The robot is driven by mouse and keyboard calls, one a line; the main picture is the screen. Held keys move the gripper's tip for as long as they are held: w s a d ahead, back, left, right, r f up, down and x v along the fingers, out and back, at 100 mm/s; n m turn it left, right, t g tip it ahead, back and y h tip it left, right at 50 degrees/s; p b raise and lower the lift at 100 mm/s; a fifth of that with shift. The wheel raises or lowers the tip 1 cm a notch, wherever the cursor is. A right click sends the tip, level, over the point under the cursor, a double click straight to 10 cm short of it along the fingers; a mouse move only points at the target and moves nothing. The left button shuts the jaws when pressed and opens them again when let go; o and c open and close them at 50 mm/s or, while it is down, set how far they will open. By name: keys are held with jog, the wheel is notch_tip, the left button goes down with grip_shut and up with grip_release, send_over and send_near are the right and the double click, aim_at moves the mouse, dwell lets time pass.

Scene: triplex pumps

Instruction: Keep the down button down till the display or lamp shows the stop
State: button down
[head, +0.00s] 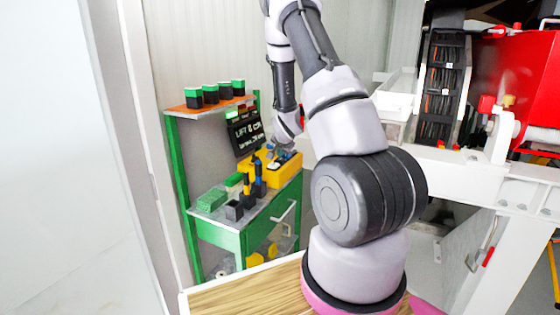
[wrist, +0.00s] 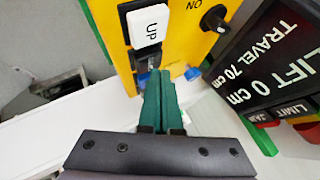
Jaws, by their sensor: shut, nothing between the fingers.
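The yellow control box (wrist: 183,50) carries a white UP button (wrist: 149,26) and a black knob (wrist: 213,18) by the word ON. My gripper (wrist: 158,76) is shut and empty, its green fingertips at the dark place just below the UP button. The fingers mostly hide what sits there, so I cannot see the down button clearly or tell whether it is pressed. The black display (wrist: 262,62) reads LIFT 0 cm, TRAVEL 70 cm. A LIMIT label (wrist: 291,110) sits along its edge; I cannot tell if any lamp is lit. In the head view the yellow box (head: 287,174) stands under the display (head: 243,133).
The box stands on a green shelf unit (head: 223,238) with several dark and green blocks (head: 211,199) beside it. More green-topped blocks (head: 210,94) stand on the upper shelf. A wooden top (head: 245,290) lies in front. Red and white machinery (head: 525,75) fills the right.

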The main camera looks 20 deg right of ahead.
jog(key=shift+r, duration=0.35)
jog(key=shift+r, duration=2.55)
notch_tip(320, 180, up, 10)
jog(key=n, duration=0.1)
send_over(280, 160)
jog(key=s+a, duration=0.4)
jog(key=s, duration=0.1)
jog(key=s+a+r+n+y, duration=0.2)
jog(key=s+a+r, duration=0.2)
jog(key=s+r, duration=0.45)
jog(key=s+a+r+n+y, duration=0.1)
jog(key=s+a+r, duration=0.3)
jog(key=s, duration=0.7)
jog(key=s+a+r+n+g+y, duration=0.1)
jog(key=s+a+r+n, duration=0.3)
jog(key=s, duration=0.7)
jog(key=shift+s+a+r+g+y, duration=0.15)
jog(key=shift+s+a+g+y, duration=0.2)
jog(key=shift+a, duration=0.65)
